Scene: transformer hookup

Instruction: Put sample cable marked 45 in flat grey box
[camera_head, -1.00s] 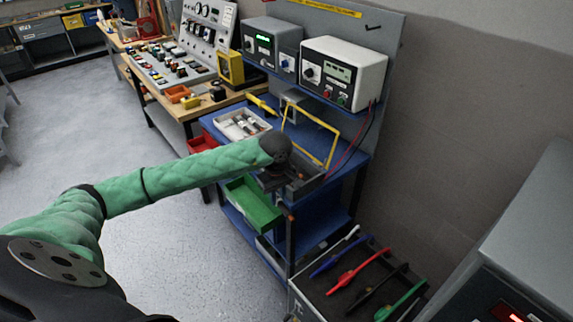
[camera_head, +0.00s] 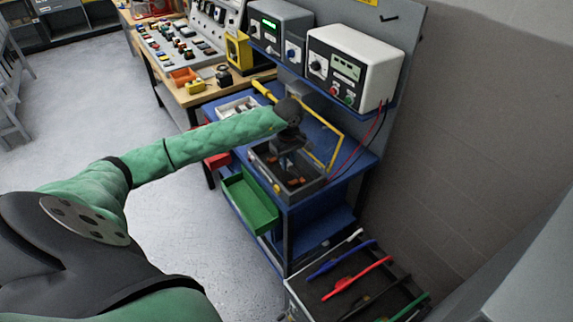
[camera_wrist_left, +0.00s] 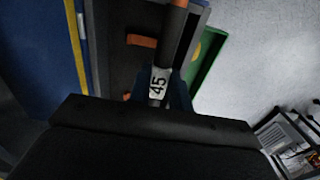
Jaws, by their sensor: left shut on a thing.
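The sample cable (camera_wrist_left: 172,45) is dark with an orange-brown band, and its white label (camera_wrist_left: 158,84) reads 45 in the left wrist view. My left gripper (camera_head: 288,150) is shut on it; its fingers (camera_wrist_left: 168,94) sit at the label. The flat grey box (camera_head: 308,191) stands open on the blue bench, with its yellow-edged lid (camera_head: 326,140) raised behind. My gripper is over the box, and I cannot tell whether the cable touches the bottom. Orange pieces show in the box's dark inside (camera_wrist_left: 112,60). My right gripper is out of view.
A white tray (camera_head: 232,108) is partly hidden behind my left arm. A green bin (camera_head: 250,201) hangs at the bench front, beside a red bin (camera_head: 217,160). Power units (camera_head: 349,66) stand on the shelf above. A case of coloured tools (camera_head: 350,275) is nearer me.

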